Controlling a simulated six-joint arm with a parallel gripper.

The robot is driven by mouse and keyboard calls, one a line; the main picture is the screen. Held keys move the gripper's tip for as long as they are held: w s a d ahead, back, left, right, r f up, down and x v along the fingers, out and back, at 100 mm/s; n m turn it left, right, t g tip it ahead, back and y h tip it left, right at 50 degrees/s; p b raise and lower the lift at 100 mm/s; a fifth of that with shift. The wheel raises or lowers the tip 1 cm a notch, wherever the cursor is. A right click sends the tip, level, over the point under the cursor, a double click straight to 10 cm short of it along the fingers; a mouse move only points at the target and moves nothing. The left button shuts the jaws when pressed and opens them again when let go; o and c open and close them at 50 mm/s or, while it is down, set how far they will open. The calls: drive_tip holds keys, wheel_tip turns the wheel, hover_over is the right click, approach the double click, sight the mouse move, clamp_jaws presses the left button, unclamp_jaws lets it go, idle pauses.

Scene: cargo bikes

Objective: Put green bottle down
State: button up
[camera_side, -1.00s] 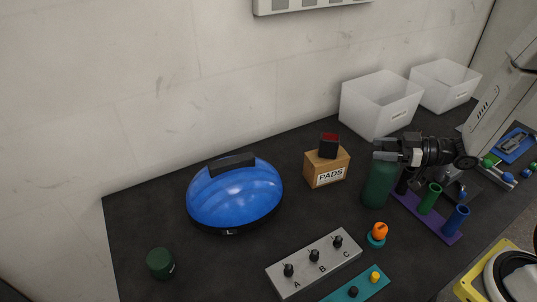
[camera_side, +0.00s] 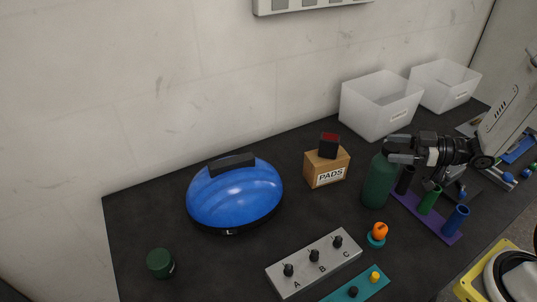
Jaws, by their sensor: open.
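The green bottle (camera_side: 378,182) stands upright on the dark table, right of the wooden PADS block. My gripper (camera_side: 391,150) is at the bottle's upper right, with its fingers open. One finger still overlaps the bottle's upper part in this view. I cannot tell whether a finger touches it. The bottle's top is partly hidden by the gripper.
A purple rack (camera_side: 424,217) with several coloured tubes stands close right of the bottle. The PADS block (camera_side: 326,168) is to its left. White bins (camera_side: 382,105) stand behind. An orange knob (camera_side: 379,231) is in front. A blue dome (camera_side: 235,196) sits further left.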

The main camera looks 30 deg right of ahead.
drive_tip(key=shift+a+r, duration=0.1)
drive_tip(key=shift+r, duration=3.3)
drive_tip(key=shift+w, duration=0.15)
drive_tip(key=shift+w+d+f+t+h, duration=0.1)
drive_tip(key=shift+w+d+t+h, duration=0.2)
drive_tip(key=shift+w+d+h, duration=0.15)
drive_tip(key=d+f+m+g+h, duration=0.4)
drive_tip(key=d+m+h, duration=0.55)
drive_tip(key=h, duration=0.35)
drive_tip(key=s+a+f+g+y, duration=0.1)
drive_tip(key=s+a+f+g, duration=0.1)
drive_tip(key=a, duration=0.6)
drive_tip(key=s+a+f+g+y, duration=0.1)
drive_tip(key=s+a+f+g, duration=0.1)
drive_tip(key=s+a, duration=0.3)
drive_tip(key=a+g, duration=0.1)
drive_tip(key=a, duration=0.2)
drive_tip(key=shift+s+n+g+y, duration=0.3)
drive_tip(key=shift+n+y, duration=0.05)
drive_tip(key=shift+a+f, duration=0.1)
